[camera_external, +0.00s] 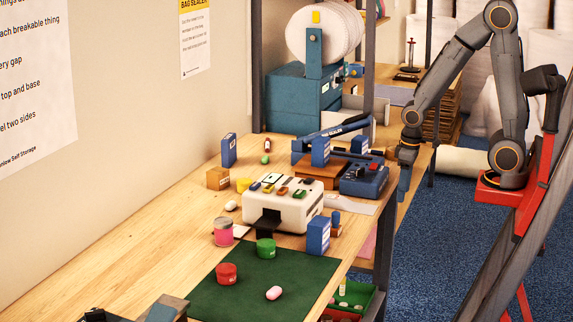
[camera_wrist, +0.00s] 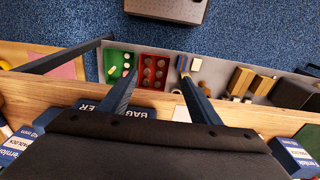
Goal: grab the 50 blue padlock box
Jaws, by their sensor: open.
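Several upright blue boxes with white labels stand on the bench: one at the back left (camera_external: 229,150), two near the blue sealer (camera_external: 320,152) (camera_external: 360,145), and one by the green mat (camera_external: 318,238). The size numbers are too small to read in the outside view. In the wrist view, blue boxes with padlock labels show at the lower left (camera_wrist: 16,146) and lower right (camera_wrist: 294,157); I cannot tell which is the 50. My gripper (camera_external: 403,194) hangs open and empty, pointing down beside the bench's right edge. Its spread fingers (camera_wrist: 158,76) also show in the wrist view.
A white machine (camera_external: 283,216) stands mid-bench, with a pink-labelled tin (camera_external: 223,237) and a green mat (camera_external: 215,305) nearer. A blue device (camera_external: 363,181) lies near my gripper. Green (camera_wrist: 110,63) and red (camera_wrist: 143,64) trays sit below.

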